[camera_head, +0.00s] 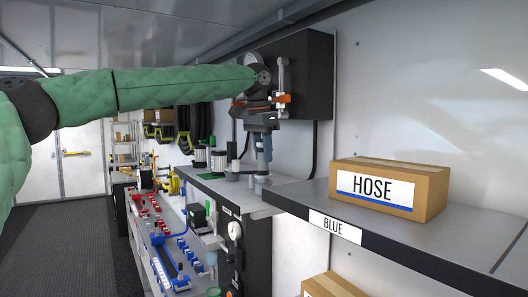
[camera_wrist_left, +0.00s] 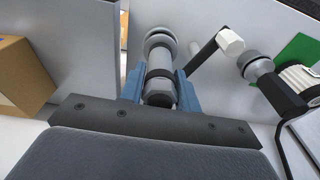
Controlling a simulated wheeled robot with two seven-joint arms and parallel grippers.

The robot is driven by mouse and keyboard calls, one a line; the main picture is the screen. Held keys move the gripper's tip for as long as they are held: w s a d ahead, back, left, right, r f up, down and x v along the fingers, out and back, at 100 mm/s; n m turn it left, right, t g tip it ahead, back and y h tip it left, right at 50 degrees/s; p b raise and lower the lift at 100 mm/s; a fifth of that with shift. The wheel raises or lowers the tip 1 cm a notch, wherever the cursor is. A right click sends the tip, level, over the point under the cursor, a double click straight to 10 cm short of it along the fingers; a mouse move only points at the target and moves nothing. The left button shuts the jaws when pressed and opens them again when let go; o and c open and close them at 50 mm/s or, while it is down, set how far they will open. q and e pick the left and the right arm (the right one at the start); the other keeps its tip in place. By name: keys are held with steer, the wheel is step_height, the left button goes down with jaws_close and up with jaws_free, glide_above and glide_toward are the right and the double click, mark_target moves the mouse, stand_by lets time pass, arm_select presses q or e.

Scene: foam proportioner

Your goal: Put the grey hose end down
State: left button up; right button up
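My left gripper (camera_head: 264,153) points down over the grey bench top, its arm coming in from the left. Its two blue fingers (camera_wrist_left: 158,88) lie on either side of the grey hose end (camera_wrist_left: 161,66), a short grey cylinder with a dark band and a wider ringed end. The fingers appear to be shut on it. In the head view the hose end (camera_head: 262,180) shows below the fingers, close to the bench top (camera_head: 225,187); whether it touches the bench is hard to tell. My right gripper is in neither view.
A cardboard box marked HOSE (camera_head: 372,189) stands on the shelf at the right, which has a BLUE label. White-and-black fittings (camera_head: 218,161) stand left of the hose end. A dark wall box (camera_head: 310,75) is behind my gripper. Valves and pipes lie lower left.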

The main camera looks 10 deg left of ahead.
arm_select(q)
steer(key=o, duration=0.3)
steer(key=shift+a, duration=0.1)
steer(key=shift+s+d+r, duration=0.15)
steer(key=shift+d+r, duration=0.05)
steer(key=r, duration=0.7)
steer(key=s+a+r, duration=0.1)
steer(key=r, duration=0.3)
steer(key=shift+r, duration=0.35)
steer(key=shift+w, duration=0.1)
